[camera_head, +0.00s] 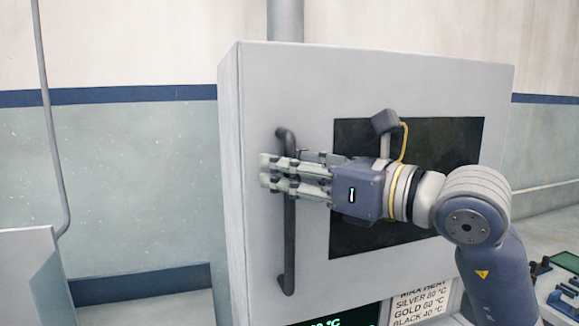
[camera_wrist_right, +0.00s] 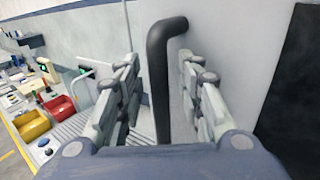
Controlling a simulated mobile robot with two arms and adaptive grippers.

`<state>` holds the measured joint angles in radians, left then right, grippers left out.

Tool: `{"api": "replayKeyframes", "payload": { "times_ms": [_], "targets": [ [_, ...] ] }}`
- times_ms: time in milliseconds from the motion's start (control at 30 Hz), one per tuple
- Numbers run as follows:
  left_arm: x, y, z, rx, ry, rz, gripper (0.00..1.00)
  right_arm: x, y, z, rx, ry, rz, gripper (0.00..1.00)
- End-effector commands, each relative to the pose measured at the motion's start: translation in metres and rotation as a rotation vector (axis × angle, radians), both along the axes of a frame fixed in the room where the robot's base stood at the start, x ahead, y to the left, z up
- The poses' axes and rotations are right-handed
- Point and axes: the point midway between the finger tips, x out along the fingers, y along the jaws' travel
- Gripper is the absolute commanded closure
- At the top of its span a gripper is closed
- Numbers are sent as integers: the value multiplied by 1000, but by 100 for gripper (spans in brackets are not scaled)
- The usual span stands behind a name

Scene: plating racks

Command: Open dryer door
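The dryer (camera_head: 280,85) is a light grey cabinet with a dark window (camera_head: 350,135) in its front door. The door appears shut. A dark vertical bar handle (camera_head: 289,250) runs down the left side of the door. My right gripper (camera_head: 265,170) reaches across the window from the right, its fingers level with the upper middle of the handle. In the right wrist view, the handle (camera_wrist_right: 158,85) stands between the two spread fingers of the gripper (camera_wrist_right: 157,62), with visible gaps on both sides. My left gripper is out of view.
A label with heat limits (camera_head: 420,303) and a lit display (camera_head: 330,321) sit below the door. Left of the dryer is open space before a wall. In the right wrist view, a yellow bin (camera_wrist_right: 30,124) and a red bin (camera_wrist_right: 60,108) stand at the left.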

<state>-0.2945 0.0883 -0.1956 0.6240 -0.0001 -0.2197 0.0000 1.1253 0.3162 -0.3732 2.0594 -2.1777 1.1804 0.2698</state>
Motion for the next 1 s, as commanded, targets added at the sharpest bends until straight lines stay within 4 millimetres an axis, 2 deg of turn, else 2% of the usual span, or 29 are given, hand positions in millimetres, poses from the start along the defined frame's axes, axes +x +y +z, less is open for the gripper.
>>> {"api": "replayKeyframes", "payload": {
  "times_ms": [67, 200, 467, 633, 767, 1000],
  "targets": [
    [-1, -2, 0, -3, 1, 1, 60, 0, 0, 0, 0, 0, 0, 68],
    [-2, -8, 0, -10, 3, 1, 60, 0, 0, 0, 0, 0, 0, 100],
    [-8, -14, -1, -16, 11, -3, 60, -1, -1, 0, 1, -1, 2, 100],
    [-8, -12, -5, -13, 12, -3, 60, -11, -6, 0, 1, -2, 21, 100],
    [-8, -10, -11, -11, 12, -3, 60, -29, -16, -2, 0, -3, 57, 100],
    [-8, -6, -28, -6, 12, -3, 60, -81, -47, -3, 0, -3, 171, 100]
  ]
}}
